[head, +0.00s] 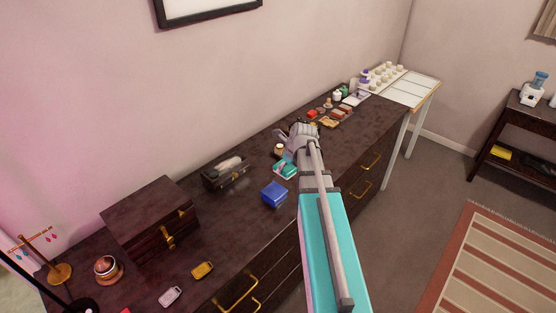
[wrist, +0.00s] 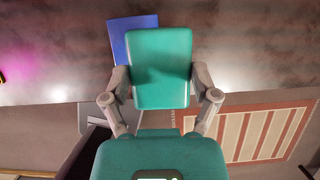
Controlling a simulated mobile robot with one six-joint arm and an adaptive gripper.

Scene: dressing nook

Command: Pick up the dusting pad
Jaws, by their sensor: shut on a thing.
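The dusting pad, a teal block with rounded corners (wrist: 160,65), sits between the two grey fingers of my gripper (wrist: 160,88) in the wrist view. My gripper is shut on its sides. In the head view, my gripper (head: 292,153) is over the middle of the dark dresser, with a teal piece (head: 286,169) showing just below it. My wrist and arm hide part of that spot. I cannot tell how far the pad is above the top.
A blue box (head: 274,194) lies close by on the dresser (head: 235,218); it also shows behind the pad in the wrist view (wrist: 127,38). A dark open caddy (head: 226,172) and a wooden chest (head: 151,218) stand to the left. Small bottles and tins crowd the far end.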

